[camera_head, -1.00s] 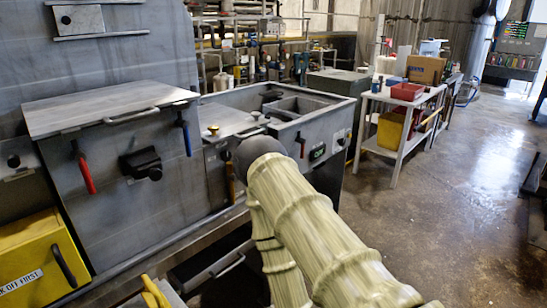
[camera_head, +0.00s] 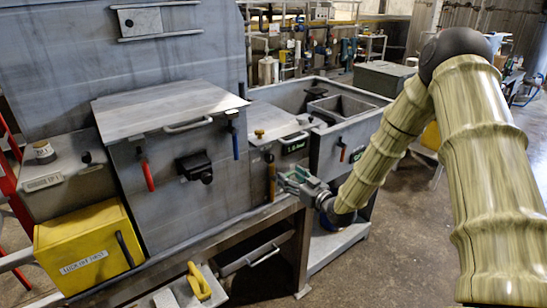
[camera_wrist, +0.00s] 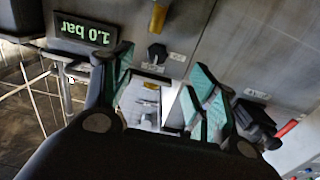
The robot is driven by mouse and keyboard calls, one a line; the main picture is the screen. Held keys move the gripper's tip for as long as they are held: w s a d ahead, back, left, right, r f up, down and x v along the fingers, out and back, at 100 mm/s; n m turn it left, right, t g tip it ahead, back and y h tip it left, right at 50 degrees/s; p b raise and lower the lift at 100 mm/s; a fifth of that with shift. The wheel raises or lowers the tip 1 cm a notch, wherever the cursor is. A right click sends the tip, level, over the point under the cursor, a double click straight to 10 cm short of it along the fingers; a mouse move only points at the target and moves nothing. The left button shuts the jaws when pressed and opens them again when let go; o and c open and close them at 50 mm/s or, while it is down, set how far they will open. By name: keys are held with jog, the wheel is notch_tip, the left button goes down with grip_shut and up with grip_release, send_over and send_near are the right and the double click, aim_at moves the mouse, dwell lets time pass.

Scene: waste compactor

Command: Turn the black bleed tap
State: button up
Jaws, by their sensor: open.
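A small black tap (camera_wrist: 157,53) sits on the grey panel in the wrist view, with small labels beside it that I cannot read. I take it for the bleed tap. In the head view it seems to be the dark knob (camera_head: 269,157) just above an orange handle (camera_head: 271,180). My gripper (camera_wrist: 160,78) is open and empty. Its teal-padded fingers are spread to either side of the tap's line in the wrist view, apart from it. In the head view my gripper (camera_head: 291,181) is close to the panel, right of the orange handle.
A green display (camera_wrist: 85,33) reads 1.0 bar upside down in the wrist view. A red lever (camera_head: 148,175), blue lever (camera_head: 235,140) and black latch box (camera_head: 195,167) are on the compactor front. A yellow box (camera_head: 85,250) stands at lower left. A steel ledge (camera_head: 220,235) runs below.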

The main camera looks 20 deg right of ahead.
aim_at(271, 160)
jog(key=p+x, duration=0.1)
jog(key=x, duration=0.2)
jog(key=p+x, duration=0.1)
jog(key=x, duration=0.3)
jog(key=r+p+x, duration=0.1)
jog(key=x, duration=0.3)
jog(key=shift+d+p, duration=0.1)
jog(key=shift+p, duration=0.25)
jog(key=c, duration=1)
